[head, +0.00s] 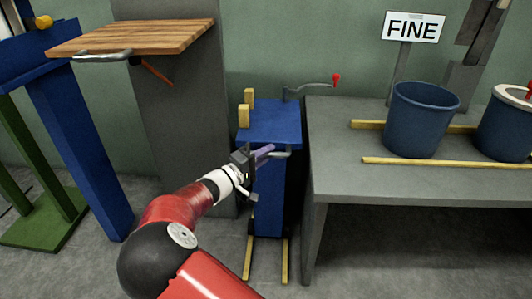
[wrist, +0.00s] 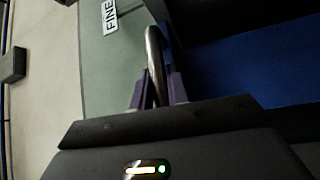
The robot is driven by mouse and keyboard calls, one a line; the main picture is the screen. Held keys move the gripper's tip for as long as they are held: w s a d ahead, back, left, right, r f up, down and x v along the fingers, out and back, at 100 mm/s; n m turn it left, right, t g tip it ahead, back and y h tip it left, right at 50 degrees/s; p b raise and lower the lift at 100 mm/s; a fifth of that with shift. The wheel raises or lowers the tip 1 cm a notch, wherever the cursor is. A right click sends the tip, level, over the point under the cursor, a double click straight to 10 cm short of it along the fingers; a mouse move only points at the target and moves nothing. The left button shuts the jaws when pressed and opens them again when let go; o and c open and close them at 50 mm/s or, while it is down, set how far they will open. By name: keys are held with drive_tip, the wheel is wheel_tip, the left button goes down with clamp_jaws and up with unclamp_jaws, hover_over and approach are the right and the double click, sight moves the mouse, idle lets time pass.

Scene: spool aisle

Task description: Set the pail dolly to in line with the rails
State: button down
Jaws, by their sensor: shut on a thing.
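The pail dolly, a blue stand with a blue top (head: 270,120), is just left of the grey bench. Two short yellow blocks (head: 244,116) stand at its left edge. A grey handle (head: 281,154) is on its front. My gripper (head: 262,152) is shut on this handle; in the wrist view the handle bar (wrist: 154,65) passes between the purple fingers. Two yellow rails, a back one (head: 366,124) and a front one (head: 440,165), run along the bench top. The dolly top looks lower than the bench rails; I cannot tell its exact alignment.
A blue pail (head: 420,120) and a second pail with a pale rim (head: 502,130) stand at the rails. A crank with a red knob (head: 336,79) is behind the dolly. A FINE sign (head: 412,26) stands behind the bench. A wooden shelf (head: 135,37) is left. Yellow strips (head: 249,258) lie below the dolly.

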drive_tip(key=s+p, duration=0.2)
drive_tip(key=s, duration=1.1)
drive_tip(key=shift+s+a, duration=0.15)
drive_tip(key=shift+s, duration=0.25)
drive_tip(key=shift+f, duration=0.15)
drive_tip(key=c, duration=1.4)
unclamp_jaws()
drive_tip(key=shift+a, duration=0.1)
drive_tip(key=shift+o, duration=0.2)
drive_tip(key=r+v, duration=0.1)
drive_tip(key=v, duration=0.6)
drive_tip(key=shift+s+a+f, duration=0.3)
drive_tip(key=shift+s+f, duration=0.05)
drive_tip(key=shift+f, duration=0.15)
